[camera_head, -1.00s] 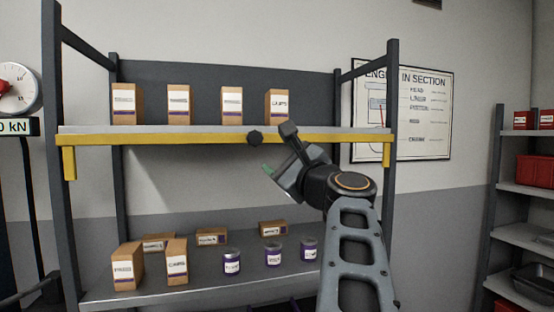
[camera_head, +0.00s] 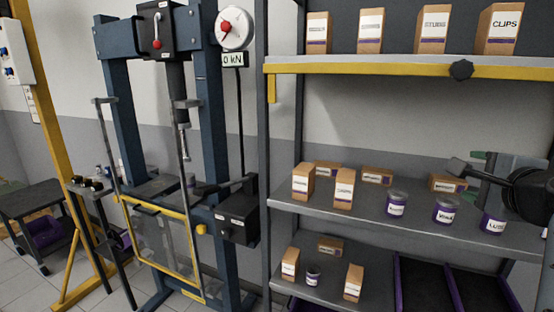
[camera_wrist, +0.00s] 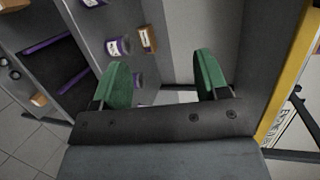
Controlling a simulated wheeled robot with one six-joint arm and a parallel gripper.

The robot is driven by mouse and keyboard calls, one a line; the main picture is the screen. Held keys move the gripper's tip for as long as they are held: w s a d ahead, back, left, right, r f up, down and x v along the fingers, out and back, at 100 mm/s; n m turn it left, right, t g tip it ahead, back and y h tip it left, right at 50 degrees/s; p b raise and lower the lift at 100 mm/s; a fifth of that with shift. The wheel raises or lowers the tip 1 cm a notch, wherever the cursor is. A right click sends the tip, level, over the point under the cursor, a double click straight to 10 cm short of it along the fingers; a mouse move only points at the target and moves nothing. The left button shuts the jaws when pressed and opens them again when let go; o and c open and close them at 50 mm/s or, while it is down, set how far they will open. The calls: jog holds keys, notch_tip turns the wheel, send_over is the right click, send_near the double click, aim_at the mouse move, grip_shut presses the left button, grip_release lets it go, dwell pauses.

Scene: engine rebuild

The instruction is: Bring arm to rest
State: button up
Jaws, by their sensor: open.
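My gripper (camera_wrist: 160,82) shows in the wrist view with its two green-padded fingers spread well apart and nothing between them. In the head view my gripper (camera_head: 466,163) is at the right edge, in front of the shelf rack at about the height just above the middle shelf (camera_head: 400,212). One green finger and the dark wrist show there; the rest of the arm is out of the picture. A small box and purple-labelled jars stand on the shelf behind it, partly hidden by it.
A yellow-edged upper shelf (camera_head: 380,67) holds several boxes. Lower down are more boxes and dark bins (camera_head: 425,285). A blue press frame (camera_head: 120,110) with a yellow-framed guard (camera_head: 160,245) stands left of the rack. A dark cart (camera_head: 35,205) and a yellow post stand further left.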

jog(key=a+f+n+g+y, duration=0.1)
jog(key=a+f+n+g, duration=0.2)
jog(key=f, duration=0.4)
jog(key=a+f+n+g+y, duration=0.1)
jog(key=a+f+n+g, duration=0.2)
jog(key=f, duration=0.4)
jog(key=s+a+f+n+g, duration=0.2)
jog(key=s+a+f+n, duration=0.1)
jog(key=a+f+n, duration=0.4)
jog(key=s+a+f+n+g, duration=0.3)
jog(key=a+f+n, duration=0.5)
jog(key=a+f, duration=0.1)
jog(key=shift+s+f+g+y, duration=0.15)
jog(key=shift+f+g+y, duration=0.15)
jog(key=shift+f+y, duration=0.15)
jog(key=shift+a, duration=0.1)
jog(key=shift+c, duration=0.5)
